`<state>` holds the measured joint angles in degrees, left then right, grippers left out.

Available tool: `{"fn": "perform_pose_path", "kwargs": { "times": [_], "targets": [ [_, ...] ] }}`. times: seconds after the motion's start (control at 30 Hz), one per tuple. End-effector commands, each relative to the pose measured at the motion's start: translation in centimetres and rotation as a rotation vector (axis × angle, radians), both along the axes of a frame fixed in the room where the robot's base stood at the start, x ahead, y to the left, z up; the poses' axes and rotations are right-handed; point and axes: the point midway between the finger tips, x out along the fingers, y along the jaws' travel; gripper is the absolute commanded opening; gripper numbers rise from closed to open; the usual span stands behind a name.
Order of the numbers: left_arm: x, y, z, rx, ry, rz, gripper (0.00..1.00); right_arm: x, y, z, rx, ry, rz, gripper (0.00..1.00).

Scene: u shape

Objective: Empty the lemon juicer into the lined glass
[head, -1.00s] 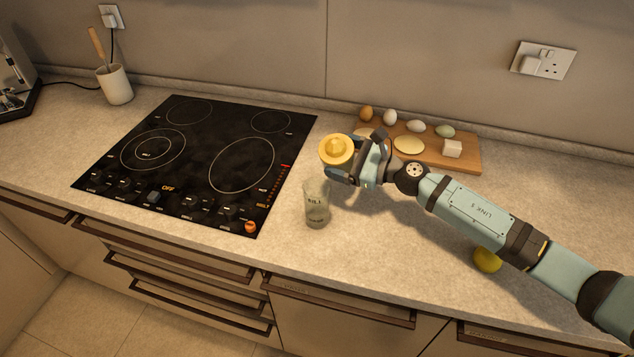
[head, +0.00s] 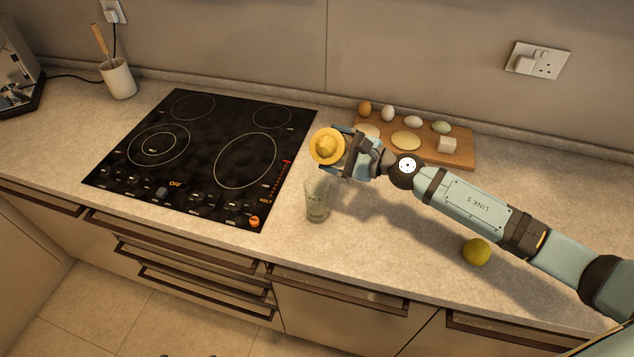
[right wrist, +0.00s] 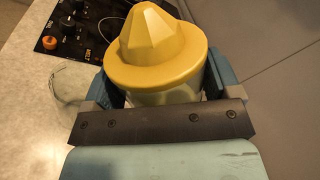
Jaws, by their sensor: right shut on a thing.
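The lemon juicer (head: 327,146) has a yellow ridged reamer top and a clear lower part. My right gripper (head: 345,155) is shut on it and holds it above the counter. In the head view the juicer is tilted, its top turned toward the camera and to the left. In the right wrist view the juicer (right wrist: 155,60) sits between both fingers. The lined glass (head: 317,203) stands upright on the counter, below the juicer in the picture and apart from it. Part of the glass (right wrist: 68,85) shows at the left in the right wrist view. My left gripper is out of view.
A black hob (head: 200,160) lies left of the glass. A wooden board (head: 428,157) with eggs, flat pale rounds and a white cube lies behind my right arm. A lemon (head: 476,252) rests at the front right.

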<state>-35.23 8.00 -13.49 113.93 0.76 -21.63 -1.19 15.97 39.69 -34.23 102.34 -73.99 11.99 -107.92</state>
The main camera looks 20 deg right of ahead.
Motion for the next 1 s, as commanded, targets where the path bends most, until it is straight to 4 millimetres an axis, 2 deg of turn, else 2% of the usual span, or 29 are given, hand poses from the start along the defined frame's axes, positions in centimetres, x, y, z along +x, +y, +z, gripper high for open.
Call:
{"fn": "perform_pose_path", "kwargs": {
  "times": [1.0],
  "targets": [
    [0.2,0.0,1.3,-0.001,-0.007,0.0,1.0,-0.2,0.2,0.8,-0.101,-0.093,0.0,0.53]
  ]
}}
